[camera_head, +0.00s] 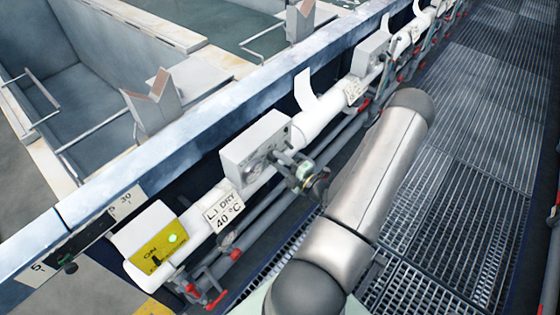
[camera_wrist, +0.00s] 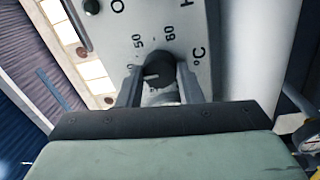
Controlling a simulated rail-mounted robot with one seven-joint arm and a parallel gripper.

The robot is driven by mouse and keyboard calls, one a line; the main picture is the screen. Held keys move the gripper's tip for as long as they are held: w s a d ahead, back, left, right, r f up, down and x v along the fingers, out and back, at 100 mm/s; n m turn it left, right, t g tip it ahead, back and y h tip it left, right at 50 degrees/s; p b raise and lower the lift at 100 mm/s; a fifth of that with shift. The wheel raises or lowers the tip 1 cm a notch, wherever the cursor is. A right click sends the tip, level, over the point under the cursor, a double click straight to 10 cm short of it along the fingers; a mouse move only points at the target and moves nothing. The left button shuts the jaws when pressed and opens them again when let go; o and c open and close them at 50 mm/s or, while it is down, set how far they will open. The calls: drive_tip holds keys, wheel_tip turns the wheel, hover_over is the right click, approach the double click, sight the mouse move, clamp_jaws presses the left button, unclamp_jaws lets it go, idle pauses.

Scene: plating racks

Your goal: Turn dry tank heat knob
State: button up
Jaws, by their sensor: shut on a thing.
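The heat knob (camera_wrist: 158,73) is a round black knob with a pale pointer line, on a light grey panel (camera_wrist: 190,20). The panel carries the marks 50, 60 and °C. In the wrist view my gripper (camera_wrist: 160,80) has one finger on each side of the knob and is shut on it. In the head view the grey control box (camera_head: 250,140) sits above the "L1 DRY 40 °C" label (camera_head: 223,208). My gripper (camera_head: 282,158) meets the front of this box, and the knob itself is hard to make out there.
A yellow "ON" panel (camera_head: 165,246) with a lit green light is at lower left. Pipes with red-handled valves (camera_head: 212,298) run below the boxes. The tank rim (camera_head: 180,150) lies behind. The grated walkway (camera_head: 470,200) at right is clear.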

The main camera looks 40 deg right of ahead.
drive_tip(key=o, duration=1)
drive_tip(key=s+b, duration=0.1)
drive_tip(key=s, duration=0.4)
drive_tip(key=s+d+f+b, duration=0.1)
drive_tip(key=s+b, duration=0.1)
drive_tip(key=s, duration=0.4)
drive_tip(key=s+d+b, duration=0.1)
drive_tip(key=s, duration=0.5)
drive_tip(key=shift+s+d+f, duration=0.15)
drive_tip(key=shift+d, duration=0.1)
